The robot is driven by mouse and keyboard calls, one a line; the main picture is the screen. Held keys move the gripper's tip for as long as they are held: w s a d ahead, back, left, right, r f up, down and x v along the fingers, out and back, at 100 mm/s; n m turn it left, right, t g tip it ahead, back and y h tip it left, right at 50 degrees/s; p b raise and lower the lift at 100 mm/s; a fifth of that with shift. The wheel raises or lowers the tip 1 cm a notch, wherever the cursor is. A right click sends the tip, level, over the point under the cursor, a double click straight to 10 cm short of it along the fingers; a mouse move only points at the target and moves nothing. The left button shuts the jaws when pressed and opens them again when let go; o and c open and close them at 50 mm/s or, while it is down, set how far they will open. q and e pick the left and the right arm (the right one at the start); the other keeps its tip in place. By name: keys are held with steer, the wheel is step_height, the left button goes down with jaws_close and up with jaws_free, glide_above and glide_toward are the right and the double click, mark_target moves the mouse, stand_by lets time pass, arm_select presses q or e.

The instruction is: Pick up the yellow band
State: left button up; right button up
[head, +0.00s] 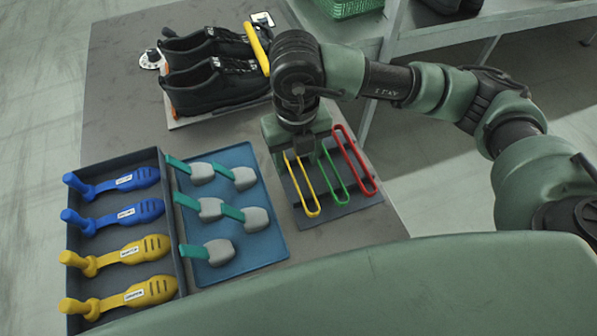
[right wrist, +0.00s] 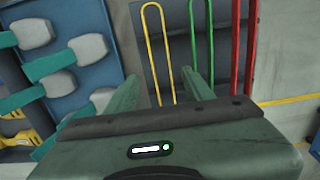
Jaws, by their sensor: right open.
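The yellow band (head: 313,212) is a long narrow loop on a dark mat (head: 345,208), left of the green band (head: 338,180) and the red band (head: 354,160). My right gripper (head: 303,160) points down over the far part of the yellow band and hides some of it. In the right wrist view the open fingers (right wrist: 165,88) are spread to either side of the yellow band (right wrist: 148,45), with nothing held. The green band (right wrist: 192,45) stands just past the right finger. I cannot tell how high the fingertips are. My left gripper is not in view.
A blue mat (head: 268,222) with several grey-and-teal tools lies to the left. A dark tray (head: 172,215) holds blue and yellow shoe trees. Black shoes (head: 215,85) with a yellow bar (head: 257,48) beside them stand at the back. Bare table lies between.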

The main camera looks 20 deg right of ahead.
steer(key=f, duration=0.4)
steer(key=shift+s+d, duration=0.1)
steer(key=shift+d, duration=0.1)
jaws_close()
steer(key=shift+r, duration=0.1)
